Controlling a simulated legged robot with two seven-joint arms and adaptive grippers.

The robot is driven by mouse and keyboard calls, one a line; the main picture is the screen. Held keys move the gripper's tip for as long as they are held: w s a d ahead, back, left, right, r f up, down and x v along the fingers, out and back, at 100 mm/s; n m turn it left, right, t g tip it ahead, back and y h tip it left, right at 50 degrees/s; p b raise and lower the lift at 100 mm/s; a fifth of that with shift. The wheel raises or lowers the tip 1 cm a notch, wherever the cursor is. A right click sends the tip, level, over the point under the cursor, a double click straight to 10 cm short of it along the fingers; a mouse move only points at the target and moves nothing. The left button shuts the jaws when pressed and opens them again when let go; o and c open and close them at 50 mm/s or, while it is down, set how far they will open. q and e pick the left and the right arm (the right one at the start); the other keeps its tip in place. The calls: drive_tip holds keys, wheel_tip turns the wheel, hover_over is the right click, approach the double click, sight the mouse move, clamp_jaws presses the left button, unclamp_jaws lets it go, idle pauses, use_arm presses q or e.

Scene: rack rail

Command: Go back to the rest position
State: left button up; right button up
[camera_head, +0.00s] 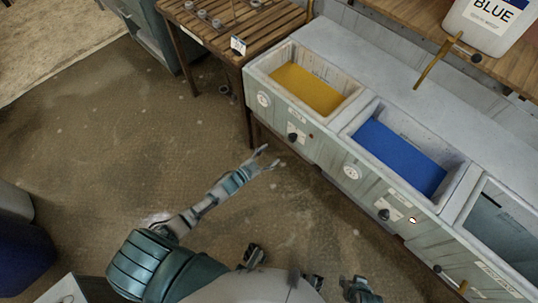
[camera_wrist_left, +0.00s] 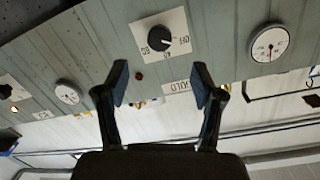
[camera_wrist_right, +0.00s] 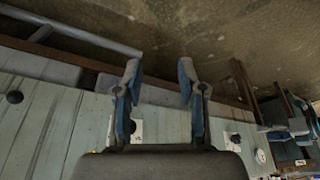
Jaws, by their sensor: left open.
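My left gripper (camera_head: 267,158) is open and empty. In the head view it is stretched out over bare floor, in front of the row of vats. In the left wrist view my left gripper (camera_wrist_left: 162,76) has its fingers spread, with the panel's black knob (camera_wrist_left: 167,40) and a gauge (camera_wrist_left: 269,44) beyond them. In the right wrist view my right gripper (camera_wrist_right: 158,72) has its fingers apart with nothing between them. Part of my right arm shows at the bottom of the head view; its fingertips are not clear there.
A yellow vat (camera_head: 306,90), a blue vat (camera_head: 400,155) and a grey vat (camera_head: 508,222) stand in a row on the right. A slatted wooden table (camera_head: 215,40) is at the top. A white container labelled BLUE (camera_head: 492,25) stands on a wooden shelf. Brown floor (camera_head: 90,150) is open at left.

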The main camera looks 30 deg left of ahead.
idle(0.3)
use_arm(q)
drive_tip(key=s+f+n+g+y+p, duration=0.2)
drive_tip(key=s+f+g, duration=0.2)
drive_tip(key=s, duration=0.8)
drive_tip(key=s+d+f+n+g+y+p, duration=0.1)
drive_tip(key=s+f+n+g+y+p, duration=0.1)
drive_tip(key=s+f+g, duration=0.3)
drive_tip(key=s+d+f+n+g+y+p, duration=0.1)
drive_tip(key=s+f+g+p, duration=0.3)
drive_tip(key=s+f, duration=0.5)
drive_tip(key=s+n+g+y, duration=0.1)
drive_tip(key=s, duration=1)
drive_tip(key=shift+d, duration=0.25)
use_arm(e)
drive_tip(key=s+f+g, duration=0.1)
drive_tip(key=s+f, duration=0.1)
drive_tip(key=f, duration=0.8)
drive_tip(key=s+f, duration=0.3)
drive_tip(key=f, duration=0.7)
drive_tip(key=shift+s+d+g, duration=0.2)
drive_tip(key=shift+d+g, duration=0.2)
drive_tip(key=shift+d, duration=0.05)
use_arm(q)
drive_tip(key=shift+f, duration=0.1)
use_arm(e)
drive_tip(key=shift+f, duration=0.1)
